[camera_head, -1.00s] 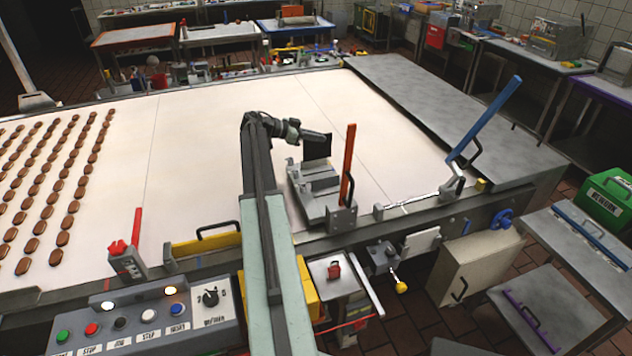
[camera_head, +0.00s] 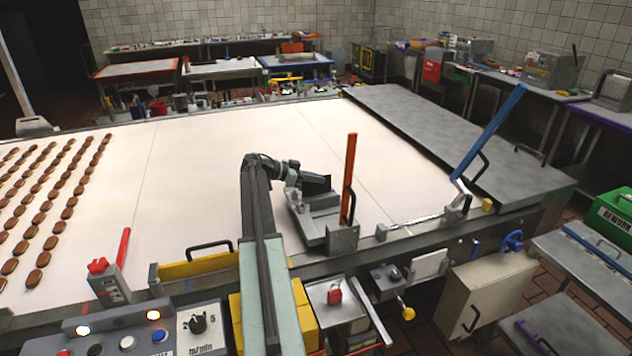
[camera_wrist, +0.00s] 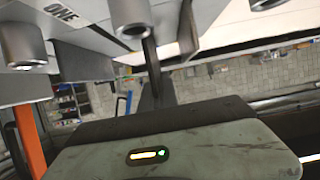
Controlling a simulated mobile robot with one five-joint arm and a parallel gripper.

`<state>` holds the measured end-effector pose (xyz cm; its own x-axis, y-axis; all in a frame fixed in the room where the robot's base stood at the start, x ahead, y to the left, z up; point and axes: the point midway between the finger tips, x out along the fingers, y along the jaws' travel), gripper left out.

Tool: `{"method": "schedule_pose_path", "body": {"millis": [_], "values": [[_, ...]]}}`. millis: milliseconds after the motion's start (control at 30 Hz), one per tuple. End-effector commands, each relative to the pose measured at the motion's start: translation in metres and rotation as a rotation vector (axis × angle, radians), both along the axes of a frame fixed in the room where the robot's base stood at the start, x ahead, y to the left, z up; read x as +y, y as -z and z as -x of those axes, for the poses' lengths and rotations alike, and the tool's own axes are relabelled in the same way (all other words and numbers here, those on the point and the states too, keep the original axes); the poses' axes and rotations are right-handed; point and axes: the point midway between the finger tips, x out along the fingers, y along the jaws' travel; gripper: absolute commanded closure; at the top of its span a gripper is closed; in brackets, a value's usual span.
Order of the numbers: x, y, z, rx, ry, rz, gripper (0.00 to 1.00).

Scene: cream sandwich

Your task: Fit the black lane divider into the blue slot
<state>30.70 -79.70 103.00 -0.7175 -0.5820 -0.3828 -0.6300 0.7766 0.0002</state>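My gripper (camera_head: 318,184) is low at the grey fixture (camera_head: 312,228) on the near part of the pale belt. The wrist view shows my gripper's narrow dark end (camera_wrist: 151,68) among grey blocks and round posts of this fixture. I cannot tell whether its fingers are open or shut. The black lane divider cannot be made out for sure in either current view; my arm and the fixture may hide it. No blue slot can be made out. An upright orange lever (camera_head: 349,180) stands just right of the fixture, and a slanted blue lever (camera_head: 492,128) stands farther right.
Brown sandwich pieces (camera_head: 50,205) lie in rows on the left of the belt (camera_head: 190,170). The belt between them and my arm is clear. A red-handled bracket (camera_head: 110,280), a yellow bar (camera_head: 200,265) and a control panel (camera_head: 135,335) line the near edge.

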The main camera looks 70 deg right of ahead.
Motion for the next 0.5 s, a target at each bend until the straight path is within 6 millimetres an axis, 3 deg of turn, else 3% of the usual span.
{"method": "schedule_pose_path", "body": {"millis": [433,500], "values": [[0.0003,0.0111,-0.0008,0.000,-0.001,0.000,1.00],[0.0004,0.0112,-0.0009,0.000,-0.001,0.000,0.76]]}}
